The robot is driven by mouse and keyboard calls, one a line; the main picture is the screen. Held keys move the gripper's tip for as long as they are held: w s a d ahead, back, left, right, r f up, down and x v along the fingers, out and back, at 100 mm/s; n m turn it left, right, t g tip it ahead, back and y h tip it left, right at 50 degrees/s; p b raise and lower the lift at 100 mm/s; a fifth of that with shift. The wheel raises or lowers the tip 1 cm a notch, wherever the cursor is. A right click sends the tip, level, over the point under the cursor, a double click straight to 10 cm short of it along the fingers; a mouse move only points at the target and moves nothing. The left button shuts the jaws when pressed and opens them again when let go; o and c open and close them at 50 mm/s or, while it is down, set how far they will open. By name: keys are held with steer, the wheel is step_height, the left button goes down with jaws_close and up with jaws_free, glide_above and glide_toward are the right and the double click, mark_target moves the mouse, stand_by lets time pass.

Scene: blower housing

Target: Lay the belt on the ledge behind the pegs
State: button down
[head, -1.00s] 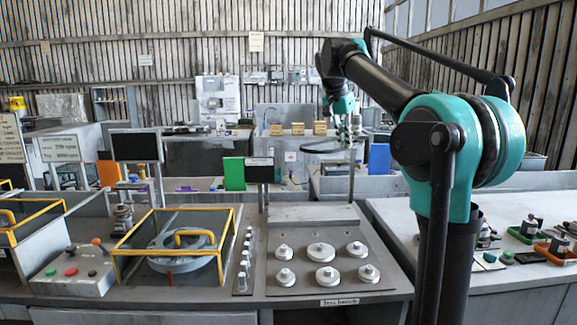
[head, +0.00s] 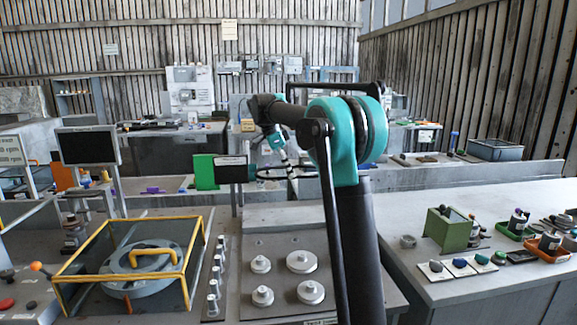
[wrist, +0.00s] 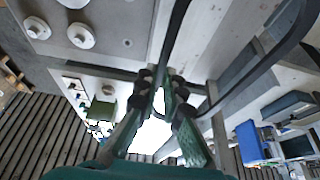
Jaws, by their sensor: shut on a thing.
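My gripper (head: 289,164) is shut on the belt (head: 268,178), a thin black loop held in the air behind the peg panel. In the wrist view, the belt (wrist: 270,58) runs up from the fingertips (wrist: 162,84) and curves round to the right. Several round pale pegs (head: 301,261) stand on the grey panel (head: 281,245); the arm hides its right part. The grey raised ledge (head: 283,217) lies behind the pegs and looks bare where visible.
A yellow-framed housing (head: 135,265) and a row of small knobs (head: 216,270) stand left of the panel. A black sign (head: 232,169) on a post rises close to the belt's left end. The right bench holds a green box (head: 448,229) and small trays.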

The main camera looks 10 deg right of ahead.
steer(key=shift+f, duration=7.65)
steer(key=shift+f, duration=1.05)
steer(key=c, duration=1.6)
jaws_free()
steer(key=shift+a, duration=0.1)
steer(key=shift+r, duration=0.15)
steer(key=shift+r, duration=3.65)
